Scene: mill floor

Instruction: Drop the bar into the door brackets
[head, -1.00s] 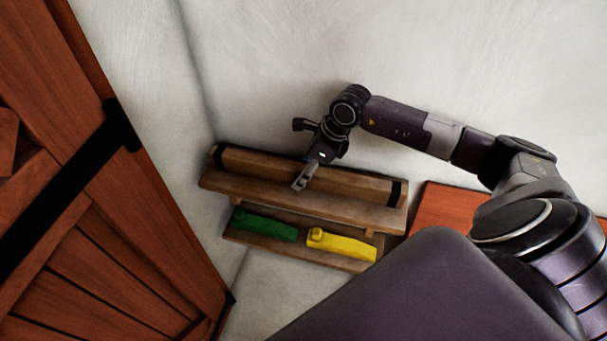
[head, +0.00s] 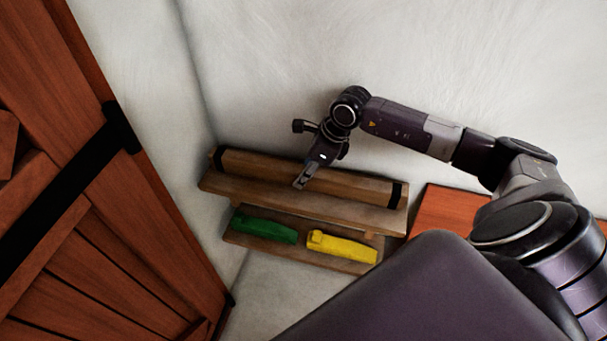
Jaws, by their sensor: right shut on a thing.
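The bar (head: 352,184) is a long brown wooden beam with a black band near each end. It lies along the upper shelf (head: 270,197) against the wall. My right gripper (head: 301,182) reaches down from above and is shut on the bar near its middle. The fingers hide a small part of the bar. The wooden door (head: 130,215) stands at the left with a dark metal strap across it. I cannot make out any brackets on it. My left gripper is out of view.
A green container (head: 264,228) and a yellow container (head: 345,248) lie on the lower shelf. A reddish wooden surface (head: 436,208) is right of the shelf. Pale walls meet in a corner close behind the shelf's left end.

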